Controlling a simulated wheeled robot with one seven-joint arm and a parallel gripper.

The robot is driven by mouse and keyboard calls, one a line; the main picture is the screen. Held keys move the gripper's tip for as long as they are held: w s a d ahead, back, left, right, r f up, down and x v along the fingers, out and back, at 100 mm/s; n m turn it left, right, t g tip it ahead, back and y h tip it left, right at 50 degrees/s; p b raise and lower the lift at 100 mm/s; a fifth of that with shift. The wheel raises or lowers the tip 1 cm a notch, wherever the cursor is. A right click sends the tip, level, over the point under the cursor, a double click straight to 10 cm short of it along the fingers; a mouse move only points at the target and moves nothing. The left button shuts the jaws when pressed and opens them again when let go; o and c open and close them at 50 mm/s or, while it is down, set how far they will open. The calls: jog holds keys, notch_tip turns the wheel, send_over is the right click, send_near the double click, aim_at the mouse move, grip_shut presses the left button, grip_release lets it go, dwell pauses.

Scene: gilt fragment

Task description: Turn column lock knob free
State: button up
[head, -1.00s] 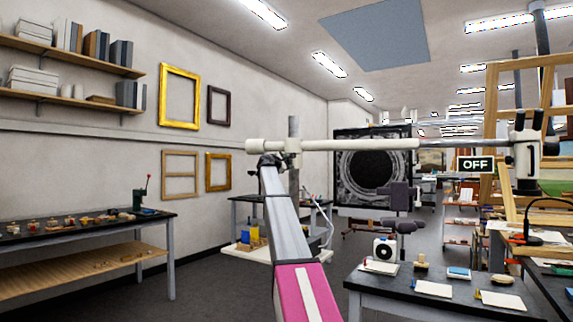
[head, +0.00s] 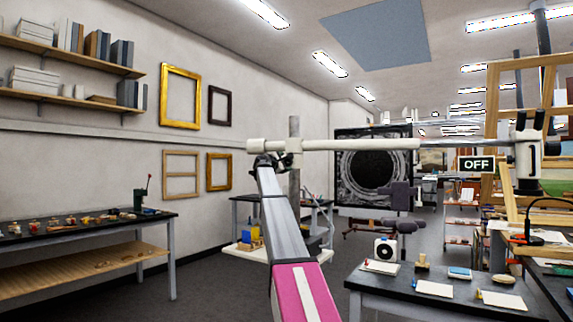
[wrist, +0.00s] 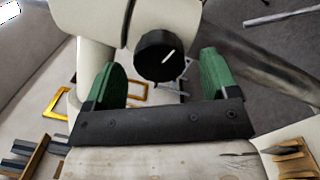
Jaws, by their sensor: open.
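The column lock knob (wrist: 160,57) is a round black knob with a white pointer line, on the side of a cream clamp (wrist: 95,18). In the wrist view it sits between the two green fingers of my gripper (wrist: 160,72). The fingers are apart, with a gap showing on each side of the knob. The pointer line slants up to the right. In the head view the clamp (head: 291,148) joins a grey upright column (head: 294,182) and a long white boom (head: 355,145). My pink and grey arm reaches up to the clamp; the knob is not distinguishable there.
The boom runs right to a microscope head (head: 527,155) near a lit OFF sign (head: 476,164). A dark bench (head: 380,287) with small items stands at lower right. A workbench (head: 85,230) stands along the left wall.

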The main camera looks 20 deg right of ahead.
jog(key=v, duration=0.7)
jog(key=shift+s+a, duration=0.25)
